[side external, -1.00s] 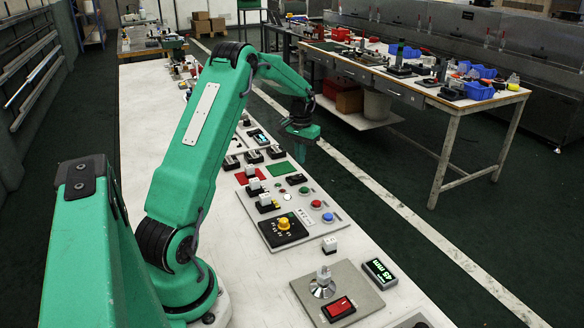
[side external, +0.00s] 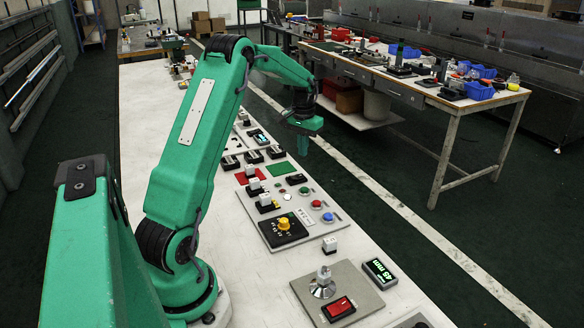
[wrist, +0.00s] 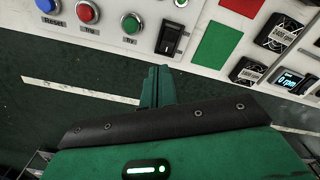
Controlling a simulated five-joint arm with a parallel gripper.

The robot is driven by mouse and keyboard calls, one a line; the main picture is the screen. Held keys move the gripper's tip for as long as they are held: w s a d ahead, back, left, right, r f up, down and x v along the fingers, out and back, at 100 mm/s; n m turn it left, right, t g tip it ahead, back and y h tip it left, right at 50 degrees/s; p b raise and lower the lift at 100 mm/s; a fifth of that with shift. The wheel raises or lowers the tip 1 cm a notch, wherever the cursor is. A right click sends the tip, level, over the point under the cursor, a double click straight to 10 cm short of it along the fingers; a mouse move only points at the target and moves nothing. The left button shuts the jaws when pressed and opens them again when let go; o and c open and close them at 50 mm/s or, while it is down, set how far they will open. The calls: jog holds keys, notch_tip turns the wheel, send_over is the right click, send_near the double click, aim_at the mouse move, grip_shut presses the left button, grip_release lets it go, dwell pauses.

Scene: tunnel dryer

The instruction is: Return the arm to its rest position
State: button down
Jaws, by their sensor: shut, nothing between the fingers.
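My green arm reaches out over the bench from its base at the left of the side view. My gripper (side external: 307,140) hangs from the end of the arm above the far right edge of the white bench (side external: 175,225), pointing down and apart from everything. In the wrist view my gripper (wrist: 158,84) shows as narrow green fingers held together, with nothing between them. They lie over the dark floor beside the edge of the control panel.
The panel carries a yellow knob (side external: 283,224), a blue button (side external: 328,217), a red button (wrist: 88,12) and a black rocker switch (wrist: 170,37). A red rocker switch (side external: 339,307) sits nearer the camera. A second table (side external: 500,100) stands across the aisle, with clear floor between.

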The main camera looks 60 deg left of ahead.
jog(key=s+d+r+m+t, duration=0.1)
jog(key=s+d+r, duration=0.2)
jog(key=d+r, duration=0.55)
jog(key=s+d+r+m+t, duration=0.1)
jog(key=s+d+r+m, duration=0.15)
jog(key=d+r, duration=0.6)
jog(key=s+d+f+m+t, duration=0.2)
jog(key=s+d+f+t, duration=0.1)
jog(key=s+d, duration=1.2)
jog(key=shift+s, duration=0.15)
